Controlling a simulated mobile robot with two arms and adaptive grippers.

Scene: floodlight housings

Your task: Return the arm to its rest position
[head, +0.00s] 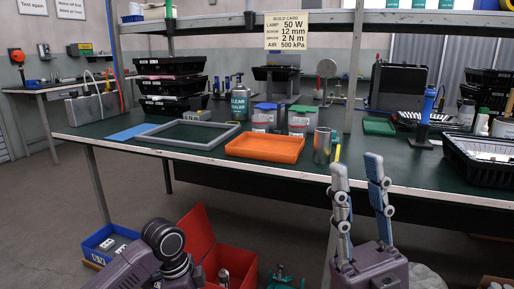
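My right gripper (357,164) points up in front of the workbench's front edge. Its two blue-padded fingers stand apart with nothing between them, so it is open and empty. Part of my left arm (150,262) shows at the bottom left, low in front of the bench. The fingers of my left gripper are not in the picture.
The green-topped workbench (215,166) carries an orange tray (265,147), a grey frame (189,134), a metal cylinder (322,145) and a black crate (480,160). A red box (198,237) and a blue bin (97,243) stand on the floor. A shelf post (356,70) rises behind.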

